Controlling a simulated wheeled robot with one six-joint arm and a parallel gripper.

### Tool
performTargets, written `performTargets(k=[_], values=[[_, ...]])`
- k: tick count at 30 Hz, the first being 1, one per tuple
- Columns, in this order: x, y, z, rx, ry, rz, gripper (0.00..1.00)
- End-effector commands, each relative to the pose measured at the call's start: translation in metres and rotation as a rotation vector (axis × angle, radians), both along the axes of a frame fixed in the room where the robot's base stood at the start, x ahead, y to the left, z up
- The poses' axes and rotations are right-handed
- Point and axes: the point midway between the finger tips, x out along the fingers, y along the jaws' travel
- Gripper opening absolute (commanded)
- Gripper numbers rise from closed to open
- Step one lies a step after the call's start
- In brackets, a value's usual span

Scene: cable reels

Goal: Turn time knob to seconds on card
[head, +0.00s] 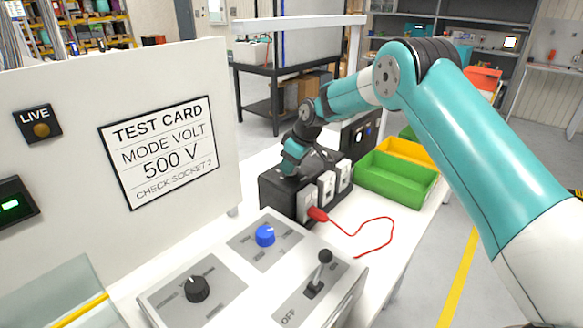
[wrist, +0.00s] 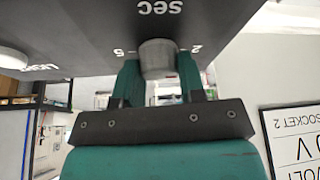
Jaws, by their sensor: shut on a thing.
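The time knob (wrist: 157,60) is a round grey knob on a dark panel in the wrist view, where the picture is upside down. The label SEC (wrist: 162,7) is by it, with a 2 to its right and what looks like a 5 to its left. My gripper (wrist: 158,72) is shut on the knob, one teal finger on each side. The knob's pointer is not visible. The test card (head: 160,150) on the white board reads MODE VOLT, 500 V, CHECK SOCKET 2; I see no seconds value. In the head view my gripper (head: 294,155) is at the black box, fingertips hidden.
A red lead (head: 372,222) runs from the sockets. Green (head: 395,182) and yellow bins stand right.

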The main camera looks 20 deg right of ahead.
Motion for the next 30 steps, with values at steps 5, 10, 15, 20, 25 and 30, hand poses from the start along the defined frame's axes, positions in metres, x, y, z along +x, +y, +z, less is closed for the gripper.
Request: performTargets(k=[5, 10, 15, 20, 25, 30], values=[[0.0010, -0.0024, -0.0009, -0.001, 0.000, 0.098, 0.13], [0.0012, -0.0028, -0.0005, -0.002, 0.000, 0.160, 0.13], [0.0011, -0.0027, -0.0001, -0.001, 0.000, 0.190, 0.13], [0.0012, -0.0028, 0.0003, -0.002, 0.001, 0.199, 0.13], [0.0012, -0.0029, 0.0004, -0.003, 0.000, 0.197, 0.13], [0.0013, -0.0029, 0.0004, -0.003, 0.000, 0.197, 0.51]])
